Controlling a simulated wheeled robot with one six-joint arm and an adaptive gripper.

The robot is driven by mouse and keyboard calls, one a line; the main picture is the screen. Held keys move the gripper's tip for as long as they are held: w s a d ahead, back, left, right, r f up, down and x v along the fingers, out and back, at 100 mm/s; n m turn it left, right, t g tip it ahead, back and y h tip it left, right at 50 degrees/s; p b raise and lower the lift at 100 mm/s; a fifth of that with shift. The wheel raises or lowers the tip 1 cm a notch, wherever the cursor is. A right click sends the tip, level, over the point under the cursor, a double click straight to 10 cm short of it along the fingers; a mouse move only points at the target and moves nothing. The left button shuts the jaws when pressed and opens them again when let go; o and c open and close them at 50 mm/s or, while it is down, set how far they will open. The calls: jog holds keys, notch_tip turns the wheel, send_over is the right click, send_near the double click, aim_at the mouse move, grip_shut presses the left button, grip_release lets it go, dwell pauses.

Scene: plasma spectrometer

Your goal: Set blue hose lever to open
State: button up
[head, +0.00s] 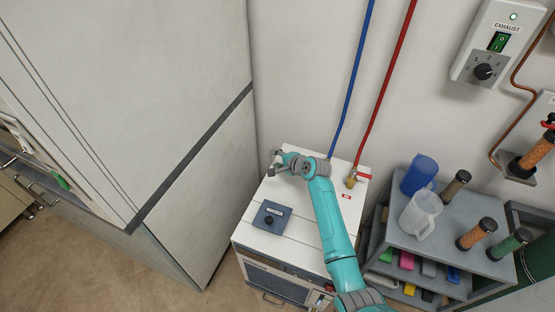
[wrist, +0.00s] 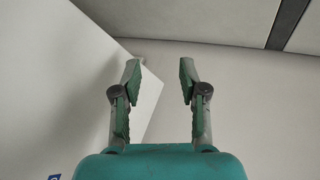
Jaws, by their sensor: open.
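The blue hose (head: 350,88) runs down the wall and ends at the back of a white cabinet (head: 318,231), behind my arm. Its lever cannot be made out; my wrist covers that spot. My gripper (head: 275,163) is at the cabinet's back left, left of the blue hose's lower end. In the wrist view my gripper (wrist: 160,80) is open, with nothing between the fingers. Behind them show a white panel edge and a pale wall.
A red hose (head: 392,88) ends at a brass fitting with a red lever (head: 363,176), right of my arm. A dark control box (head: 271,217) sits on the cabinet top. A grey shelf (head: 455,236) with jugs and bottles stands right; a tall pale cabinet (head: 150,95) stands left.

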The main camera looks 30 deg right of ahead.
jog(key=o, duration=0.9)
jog(key=shift+s+a+t, duration=0.2)
jog(key=shift+s+t, duration=0.05)
jog(key=shift+t, duration=0.05)
jog(key=shift+o, duration=1)
jog(key=s+m+t, duration=0.1)
jog(key=m, duration=0.1)
jog(key=s+r+m+t+y, duration=0.1)
jog(key=s+m+t, duration=0.1)
jog(key=shift+s+a+r, duration=0.1)
jog(key=s+d+m+h, duration=0.3)
jog(key=s+m, duration=0.2)
jog(key=m, duration=0.1)
jog(key=s+d+f+m+t+h, duration=0.1)
jog(key=s+d+m+h, duration=0.1)
jog(key=s+m, duration=0.3)
jog(key=s+d+f+m+t+h, duration=0.1)
jog(key=s+d+m+h, duration=0.2)
jog(key=s+d+m, duration=0.2)
jog(key=shift+f+m+h, duration=0.1)
jog(key=shift+m+h, duration=0.2)
jog(key=shift+m, duration=0.6)
jog(key=x, duration=1)
jog(key=shift+w+d, duration=0.1)
jog(key=shift+w, duration=0.15)
